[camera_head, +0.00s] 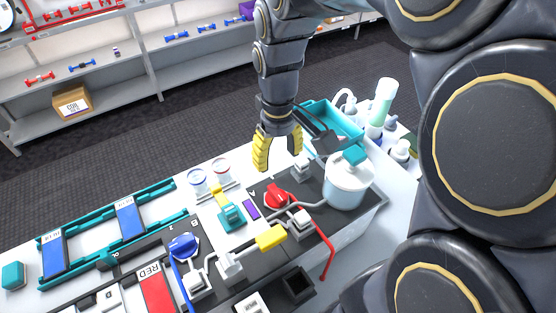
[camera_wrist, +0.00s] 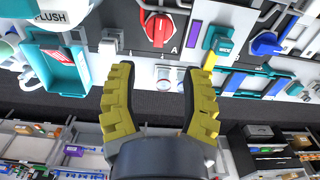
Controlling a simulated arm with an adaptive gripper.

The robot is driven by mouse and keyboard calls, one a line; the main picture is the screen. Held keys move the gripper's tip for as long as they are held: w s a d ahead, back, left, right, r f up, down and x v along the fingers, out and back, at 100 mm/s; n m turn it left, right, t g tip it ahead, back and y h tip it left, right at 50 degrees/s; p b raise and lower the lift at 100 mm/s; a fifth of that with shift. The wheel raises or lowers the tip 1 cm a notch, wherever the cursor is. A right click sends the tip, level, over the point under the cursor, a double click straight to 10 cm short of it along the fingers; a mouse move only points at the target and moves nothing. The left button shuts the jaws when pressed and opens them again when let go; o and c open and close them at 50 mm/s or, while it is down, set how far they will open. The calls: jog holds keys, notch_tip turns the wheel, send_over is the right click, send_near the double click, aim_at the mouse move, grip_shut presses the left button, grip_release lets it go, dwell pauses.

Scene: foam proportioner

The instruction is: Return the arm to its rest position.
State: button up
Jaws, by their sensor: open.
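My arm comes down from the top of the camera_head view, and my gripper (camera_head: 277,152) hangs over the back edge of the workbench. Its yellow fingers are spread apart with nothing between them. In the wrist view my gripper (camera_wrist: 160,90) is also open and empty, with the bench equipment beyond it. A red knob (camera_head: 278,197) on the dark panel is a little below and right of the fingertips in the camera_head view, apart from them. The red knob also shows at the top of the wrist view (camera_wrist: 158,28).
A white round tank (camera_head: 348,182) and a teal bin (camera_head: 330,122) with bottles stand right of my gripper. Shelves (camera_head: 150,50) stand beyond open floor.

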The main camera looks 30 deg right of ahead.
jog(key=s+a+g, duration=0.1)
jog(key=s+a, duration=0.4)
jog(key=s, duration=0.3)
jog(key=s+a, duration=0.5)
jog(key=s, duration=0.3)
jog(key=shift+s+r+g, duration=0.2)
jog(key=shift+r+g, duration=0.2)
